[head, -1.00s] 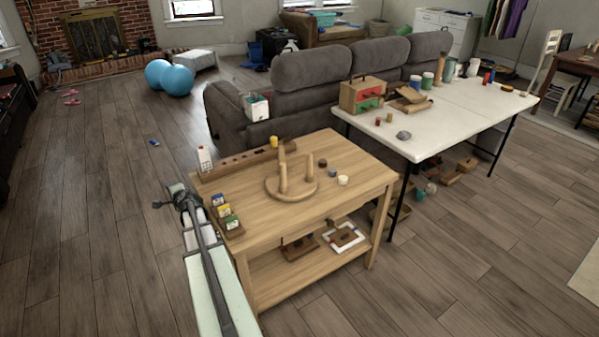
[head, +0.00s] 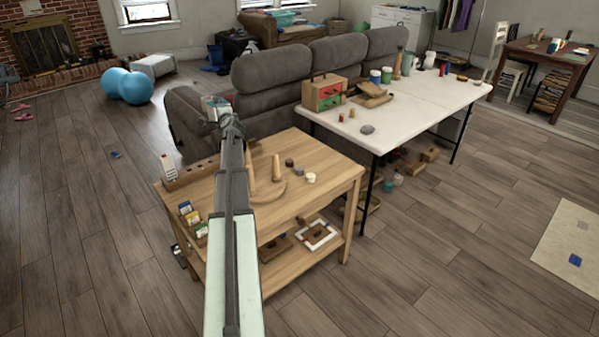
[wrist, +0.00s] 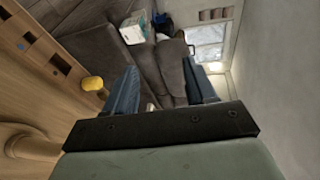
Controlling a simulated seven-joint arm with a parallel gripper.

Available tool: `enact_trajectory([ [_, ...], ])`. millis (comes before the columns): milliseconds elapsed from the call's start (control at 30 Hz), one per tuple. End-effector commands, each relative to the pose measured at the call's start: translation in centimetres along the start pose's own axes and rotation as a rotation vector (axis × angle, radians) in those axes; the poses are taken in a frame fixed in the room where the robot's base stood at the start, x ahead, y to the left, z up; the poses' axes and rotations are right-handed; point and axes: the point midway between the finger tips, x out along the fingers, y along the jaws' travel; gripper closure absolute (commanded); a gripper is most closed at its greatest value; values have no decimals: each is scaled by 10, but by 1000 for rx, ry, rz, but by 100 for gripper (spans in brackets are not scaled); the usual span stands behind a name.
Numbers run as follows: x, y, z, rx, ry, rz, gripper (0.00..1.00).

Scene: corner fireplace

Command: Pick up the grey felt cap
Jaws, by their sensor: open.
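A small grey rounded lump, which looks like the grey felt cap (head: 367,129), lies on the white folding table (head: 419,109) near its front left part. It is not seen in the wrist view. My gripper (head: 231,122) is above the far side of the wooden workbench (head: 328,178), well to the left of the cap and apart from it. In the wrist view its two fingers (wrist: 163,87) are spread with nothing between them.
On the bench stand curved wooden pegs (head: 276,168), small cups (head: 311,177) and colored boxes (head: 194,218). A yellow cylinder (wrist: 92,84) is near my gripper. A grey sofa (head: 290,85) is behind.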

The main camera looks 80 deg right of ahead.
Motion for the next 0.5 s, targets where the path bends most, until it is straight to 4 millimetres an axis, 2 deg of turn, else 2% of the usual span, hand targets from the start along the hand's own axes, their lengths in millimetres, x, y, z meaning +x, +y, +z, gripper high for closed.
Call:
enact_trajectory([
  [167, 1, 31, -36, -244, -43, 192, 44],
  [267, -7, 58, -66, -402, -70, 349, 44],
  [367, -22, 86, -104, -549, -92, 528, 44],
  [500, -52, 117, -157, -702, -113, 774, 44],
])
